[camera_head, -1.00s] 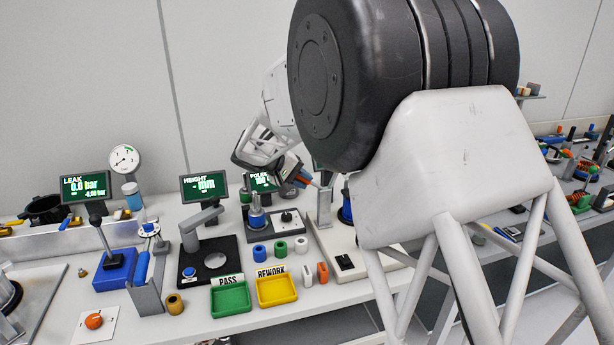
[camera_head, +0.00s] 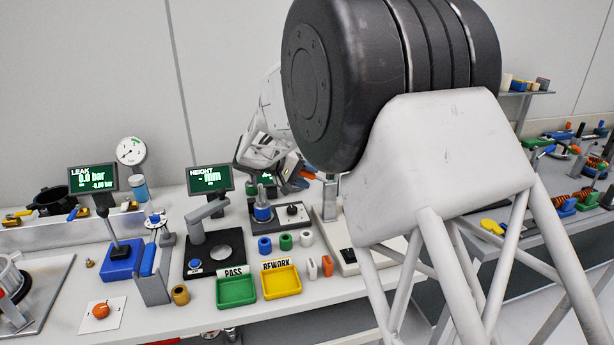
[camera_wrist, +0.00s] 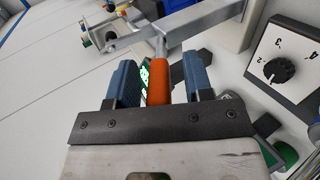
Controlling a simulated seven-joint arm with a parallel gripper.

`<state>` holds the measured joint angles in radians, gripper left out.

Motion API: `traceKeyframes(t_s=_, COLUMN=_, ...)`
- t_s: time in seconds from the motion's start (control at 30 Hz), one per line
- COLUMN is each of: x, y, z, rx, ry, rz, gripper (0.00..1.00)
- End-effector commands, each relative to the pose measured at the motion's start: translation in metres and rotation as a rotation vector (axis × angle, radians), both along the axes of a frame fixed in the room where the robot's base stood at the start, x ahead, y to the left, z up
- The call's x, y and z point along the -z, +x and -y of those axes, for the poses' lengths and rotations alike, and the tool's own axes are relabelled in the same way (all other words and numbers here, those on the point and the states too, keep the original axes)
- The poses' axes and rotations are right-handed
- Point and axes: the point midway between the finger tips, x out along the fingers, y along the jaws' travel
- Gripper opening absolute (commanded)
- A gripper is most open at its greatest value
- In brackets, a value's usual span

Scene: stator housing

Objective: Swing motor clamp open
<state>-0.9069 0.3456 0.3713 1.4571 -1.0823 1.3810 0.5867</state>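The clamp's orange handle (camera_wrist: 159,82) lies between the two blue fingers of my gripper (camera_wrist: 162,74) in the wrist view. A strip of space shows on each side of the handle, so the fingers are open around it. A grey metal clamp arm (camera_wrist: 185,25) extends beyond the handle. In the head view my gripper (camera_head: 300,172) is small beside the orange handle (camera_head: 307,176) and a grey upright post (camera_head: 330,198). My own dark arm link hides most of the clamp fixture and the motor there.
A box with a black dial (camera_wrist: 279,70) stands close on the right in the wrist view. In the head view, a green PASS tray (camera_head: 236,291), a yellow REWORK tray (camera_head: 281,283) and small coloured cylinders occupy the bench front. Gauge displays stand behind.

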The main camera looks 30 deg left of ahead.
Motion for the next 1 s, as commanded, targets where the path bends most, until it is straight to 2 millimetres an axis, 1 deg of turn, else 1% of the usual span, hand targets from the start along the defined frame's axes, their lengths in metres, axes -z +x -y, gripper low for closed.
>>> traceKeyframes(t_s=0.27, x=-0.001, y=0.0, z=-0.001, rx=0.0, ry=0.0, rz=0.0, gripper=0.47)
traceKeyframes(t_s=0.43, x=-0.005, y=-0.005, z=-0.006, rx=0.0, ry=0.001, rz=0.001, gripper=0.47)
traceKeyframes(t_s=0.67, x=-0.017, y=-0.021, z=-0.021, rx=-0.001, ry=0.001, rz=0.001, gripper=0.47)
traceKeyframes(t_s=0.8, x=-0.026, y=-0.033, z=-0.033, rx=-0.001, ry=0.002, rz=0.001, gripper=0.47)
traceKeyframes(t_s=1.0, x=-0.035, y=-0.044, z=-0.044, rx=0.0, ry=0.001, rz=0.001, gripper=0.47)
